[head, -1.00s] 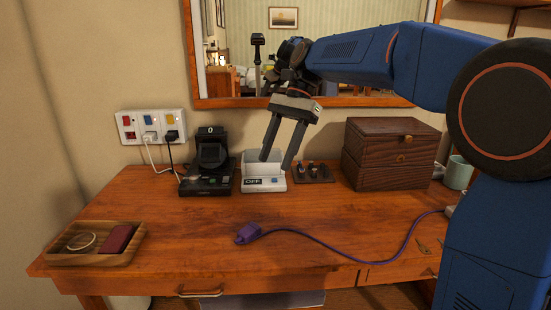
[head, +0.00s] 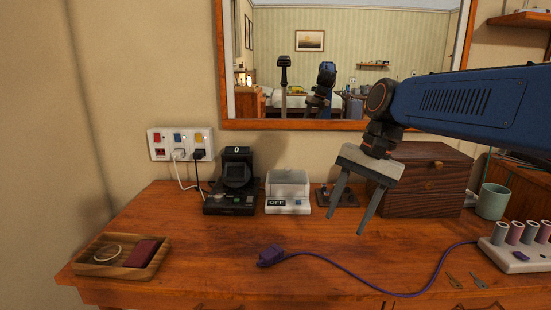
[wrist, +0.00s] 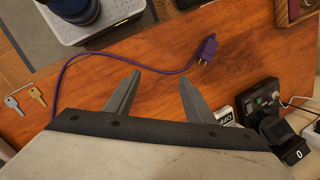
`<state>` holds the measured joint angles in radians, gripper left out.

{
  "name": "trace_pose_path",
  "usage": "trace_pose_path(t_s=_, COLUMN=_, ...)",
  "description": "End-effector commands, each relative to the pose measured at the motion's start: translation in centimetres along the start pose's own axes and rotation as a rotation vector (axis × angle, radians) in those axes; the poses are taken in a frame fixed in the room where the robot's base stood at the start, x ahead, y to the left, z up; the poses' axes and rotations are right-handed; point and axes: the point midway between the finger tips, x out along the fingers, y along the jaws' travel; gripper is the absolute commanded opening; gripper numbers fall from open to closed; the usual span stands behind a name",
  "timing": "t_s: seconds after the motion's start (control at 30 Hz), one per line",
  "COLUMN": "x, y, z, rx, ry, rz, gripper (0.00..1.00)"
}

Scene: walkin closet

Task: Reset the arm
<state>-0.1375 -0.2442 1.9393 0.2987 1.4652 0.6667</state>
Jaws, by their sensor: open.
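My gripper (head: 347,207) is open and empty, with its two grey fingers pointing down above the back of the wooden desk (head: 225,250). In the head view it hangs in front of the dark wooden box (head: 425,195) and partly hides it. My blue arm (head: 470,103) reaches in from the right. In the wrist view the gripper's fingers (wrist: 157,88) are spread apart with bare desk between them. A purple plug (head: 271,255) with its cord lies on the desk in front of the gripper; it also shows in the wrist view (wrist: 207,48).
A white device marked OFF (head: 288,205) and a black device (head: 232,192) stand at the back. A wall socket panel (head: 180,143) is at left. A wooden tray (head: 90,268), green mug (head: 492,201), white curler unit (head: 520,258) and keys (head: 479,281) lie around. The front middle is mostly clear.

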Motion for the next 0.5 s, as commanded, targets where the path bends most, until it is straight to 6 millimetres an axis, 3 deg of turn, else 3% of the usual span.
trace_pose_path(t_s=0.1, x=1.0, y=3.5, z=0.8, rx=-0.074, ry=0.079, rz=-0.006, gripper=0.49)
trace_pose_path(t_s=0.5, x=6.0, y=14.4, z=2.7, rx=-0.361, ry=0.342, rz=0.044, gripper=0.49)
